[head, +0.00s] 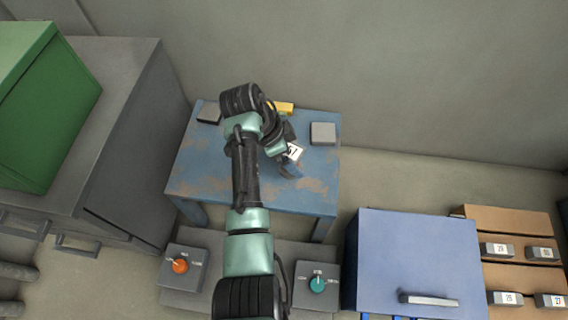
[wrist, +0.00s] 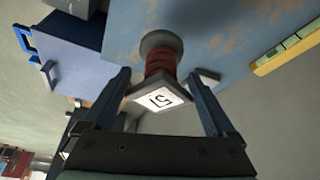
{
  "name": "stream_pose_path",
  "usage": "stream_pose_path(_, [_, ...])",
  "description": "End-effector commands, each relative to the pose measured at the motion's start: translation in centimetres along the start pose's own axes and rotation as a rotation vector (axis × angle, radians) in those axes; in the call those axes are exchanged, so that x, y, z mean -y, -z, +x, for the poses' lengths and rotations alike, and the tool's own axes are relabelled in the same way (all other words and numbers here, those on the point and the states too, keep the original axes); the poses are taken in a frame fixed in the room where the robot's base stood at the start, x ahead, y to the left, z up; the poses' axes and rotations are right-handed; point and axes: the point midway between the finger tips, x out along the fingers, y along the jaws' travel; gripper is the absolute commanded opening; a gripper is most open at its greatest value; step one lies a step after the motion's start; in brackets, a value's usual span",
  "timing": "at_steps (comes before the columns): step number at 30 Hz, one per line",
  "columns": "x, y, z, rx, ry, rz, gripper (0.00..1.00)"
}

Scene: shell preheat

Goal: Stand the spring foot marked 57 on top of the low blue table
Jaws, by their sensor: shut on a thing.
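The spring foot marked 57 (wrist: 158,64) has a white number plate, a red coil and a round grey end. My gripper (wrist: 157,78) is shut on it, one finger on each side, with the plate facing the wrist camera. The grey end points toward the low blue table (wrist: 213,28); I cannot tell whether they touch. In the head view the white plate of the spring foot (head: 294,151) shows beside my gripper (head: 286,162), over the right half of the rust-patched blue table (head: 230,182). My arm hides part of the tabletop.
On the table are a grey block (head: 323,133) at the right, a dark grey block (head: 209,113) at the back left and a yellow item (head: 284,108) at the back. A blue cabinet (head: 415,255) stands front right. The table's front left is clear.

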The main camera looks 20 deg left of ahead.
Motion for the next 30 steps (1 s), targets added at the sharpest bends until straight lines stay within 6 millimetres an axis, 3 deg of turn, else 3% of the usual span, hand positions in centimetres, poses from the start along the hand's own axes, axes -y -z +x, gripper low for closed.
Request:
stream_pose_path(12, [0.1,-2.2,5.5,-0.001,0.002,0.000,0.12])
stream_pose_path(24, [0.1,-2.3,5.8,-0.001,0.004,0.000,0.12])
stream_pose_path(25, [0.0,-2.4,5.8,0.000,0.003,0.000,0.95])
stream_pose_path(26, [0.0,-2.4,5.8,0.000,0.003,0.000,1.00])
stream_pose_path(30, [0.0,-2.4,5.8,0.000,0.002,-0.001,1.00])
